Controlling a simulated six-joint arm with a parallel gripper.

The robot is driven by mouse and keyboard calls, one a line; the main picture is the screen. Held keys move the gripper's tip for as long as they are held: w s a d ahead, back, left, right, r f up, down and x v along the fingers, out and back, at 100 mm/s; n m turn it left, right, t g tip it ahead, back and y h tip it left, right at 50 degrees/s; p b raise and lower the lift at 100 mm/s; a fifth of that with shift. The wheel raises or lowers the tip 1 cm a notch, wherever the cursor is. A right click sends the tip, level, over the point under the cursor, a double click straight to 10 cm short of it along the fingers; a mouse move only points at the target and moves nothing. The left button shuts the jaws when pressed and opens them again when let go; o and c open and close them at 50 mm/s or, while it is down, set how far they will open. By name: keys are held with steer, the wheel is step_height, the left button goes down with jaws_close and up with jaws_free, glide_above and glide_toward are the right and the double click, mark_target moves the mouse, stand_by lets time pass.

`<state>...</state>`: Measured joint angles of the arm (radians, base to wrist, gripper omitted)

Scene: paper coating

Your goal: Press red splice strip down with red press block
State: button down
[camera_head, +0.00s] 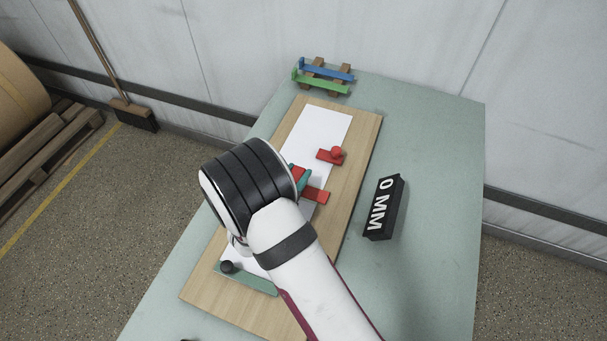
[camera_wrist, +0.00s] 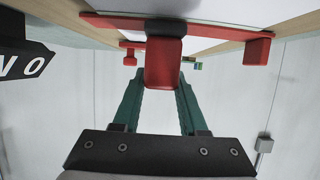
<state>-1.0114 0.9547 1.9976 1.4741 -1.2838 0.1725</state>
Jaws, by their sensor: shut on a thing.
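My gripper (camera_wrist: 160,90) has teal fingers shut on the red press block (camera_wrist: 163,65). In the head view the red block (camera_head: 298,172) shows partly beside the teal fingers, over the white paper. The red splice strip (camera_wrist: 205,27) runs across the wrist view just beyond the block, and its right end (camera_head: 318,196) shows in the head view, lying across the paper and board. The block overlaps the strip in the wrist view; I cannot tell whether they touch. My arm hides the strip's left part in the head view.
A red knobbed piece (camera_head: 333,156) sits at the paper's right edge. A black "0 MM" block (camera_head: 383,207) stands right of the wooden board (camera_head: 358,140). A rack at the back holds blue (camera_head: 328,72) and green (camera_head: 320,83) strips. A dark-knobbed green bar (camera_head: 250,281) lies in front.

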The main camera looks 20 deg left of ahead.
steer(key=shift+a, duration=3.55)
steer(key=shift+d, duration=2.9)
steer(key=shift+r, duration=4.05)
